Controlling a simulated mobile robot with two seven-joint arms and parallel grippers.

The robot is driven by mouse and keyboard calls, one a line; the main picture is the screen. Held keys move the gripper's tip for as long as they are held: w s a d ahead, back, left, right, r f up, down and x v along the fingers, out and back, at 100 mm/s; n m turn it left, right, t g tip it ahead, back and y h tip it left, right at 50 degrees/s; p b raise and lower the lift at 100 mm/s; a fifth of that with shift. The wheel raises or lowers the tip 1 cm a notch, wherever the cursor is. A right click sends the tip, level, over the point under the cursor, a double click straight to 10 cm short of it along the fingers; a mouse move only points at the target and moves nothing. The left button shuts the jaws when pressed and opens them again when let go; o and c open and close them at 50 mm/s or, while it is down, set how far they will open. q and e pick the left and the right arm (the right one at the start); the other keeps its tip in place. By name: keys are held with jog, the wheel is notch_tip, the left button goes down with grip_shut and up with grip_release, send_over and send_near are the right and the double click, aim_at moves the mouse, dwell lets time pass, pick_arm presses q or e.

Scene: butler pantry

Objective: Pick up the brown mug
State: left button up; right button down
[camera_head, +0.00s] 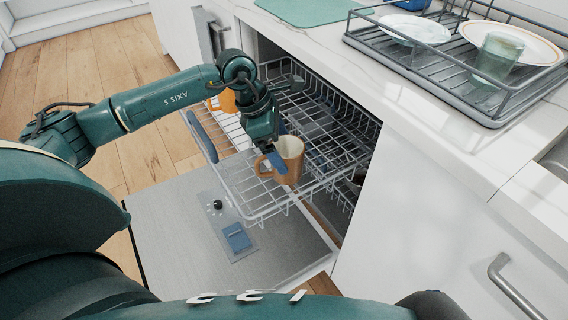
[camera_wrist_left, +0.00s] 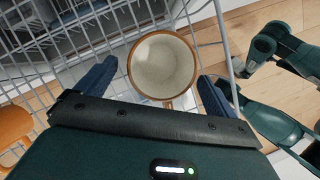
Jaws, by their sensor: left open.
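The brown mug (camera_head: 290,157) stands upright near the front of the dishwasher's pulled-out upper rack (camera_head: 241,198). In the left wrist view the mug (camera_wrist_left: 162,66) shows from above, with a pale inside, and its handle points toward my gripper. My left gripper (camera_head: 277,158) is at the mug in the head view. In the left wrist view its two blue fingers (camera_wrist_left: 155,88) are spread wide, one on each side of the mug, with gaps between them and its wall. The gripper is open and holds nothing. My right gripper is not in view.
An orange mug (camera_head: 224,101) sits farther left on the rack; its edge shows in the left wrist view (camera_wrist_left: 14,127). The open dishwasher door (camera_head: 185,215) lies below. A dish rack (camera_head: 470,62) with plates and a glass (camera_head: 497,57) stands on the white counter at right.

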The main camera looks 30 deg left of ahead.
aim_at(287, 154)
pick_arm(q)
jog(key=x, duration=0.4)
jog(key=shift+r, duration=0.1)
jog(key=shift+c, duration=0.3)
jog(key=shift+r, duration=0.1)
jog(key=c, duration=1.2)
